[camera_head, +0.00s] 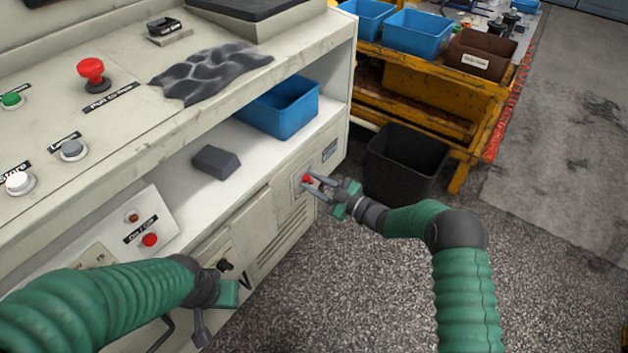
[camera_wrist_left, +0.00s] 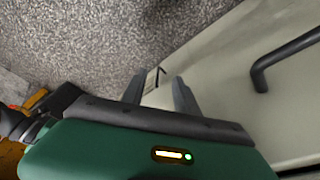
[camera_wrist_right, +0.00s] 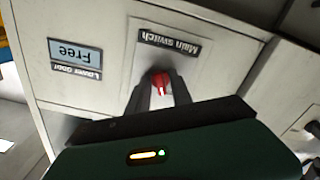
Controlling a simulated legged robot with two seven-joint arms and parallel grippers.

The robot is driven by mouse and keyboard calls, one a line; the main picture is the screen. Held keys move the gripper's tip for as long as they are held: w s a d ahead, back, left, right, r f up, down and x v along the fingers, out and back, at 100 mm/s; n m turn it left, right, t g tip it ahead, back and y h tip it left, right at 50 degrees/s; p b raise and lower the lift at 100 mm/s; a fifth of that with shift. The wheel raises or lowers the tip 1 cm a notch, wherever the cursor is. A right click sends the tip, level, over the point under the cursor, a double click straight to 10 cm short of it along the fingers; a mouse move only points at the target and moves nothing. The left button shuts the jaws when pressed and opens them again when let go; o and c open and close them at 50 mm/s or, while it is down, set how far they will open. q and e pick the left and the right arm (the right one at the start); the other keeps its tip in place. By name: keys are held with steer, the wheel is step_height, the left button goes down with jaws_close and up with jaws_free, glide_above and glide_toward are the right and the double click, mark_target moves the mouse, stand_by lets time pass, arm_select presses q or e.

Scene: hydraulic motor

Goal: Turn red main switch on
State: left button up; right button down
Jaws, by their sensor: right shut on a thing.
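The red main switch (camera_head: 307,179) is a small knob on the front of the pale cabinet, below the shelf at its right end. In the right wrist view the red knob (camera_wrist_right: 160,82) sits under a "Main switch" label (camera_wrist_right: 170,42), which appears upside down. My right gripper (camera_head: 314,181) is shut on the knob, with a finger on each side (camera_wrist_right: 160,92). The knob's slot or pointer is partly hidden between the fingers. My left gripper (camera_wrist_left: 161,82) is open and empty, pointing down beside the cabinet front; its fingers barely show in the head view.
A black handle (camera_wrist_left: 280,60) juts from the cabinet near my left gripper. The shelf holds a blue bin (camera_head: 280,108) and a grey block (camera_head: 216,162). A black bin (camera_head: 405,162) and a yellow cart (camera_head: 430,95) stand beyond my right gripper. The floor in front (camera_head: 340,270) is clear.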

steer(key=m+p, duration=0.1)
steer(key=m, duration=0.2)
steer(key=shift+s+m, duration=0.1)
steer(key=shift+m, duration=0.3)
steer(key=m+p, duration=0.1)
steer(key=m, duration=0.2)
steer(key=shift+m, duration=0.3)
steer(key=m+p, duration=0.1)
steer(key=m, duration=0.2)
steer(key=shift+f+m, duration=0.1)
steer(key=shift+m, duration=1.9)
steer(key=c, duration=1.5)
jaws_free()
steer(key=shift+p, duration=0.3)
steer(key=shift+o, duration=0.2)
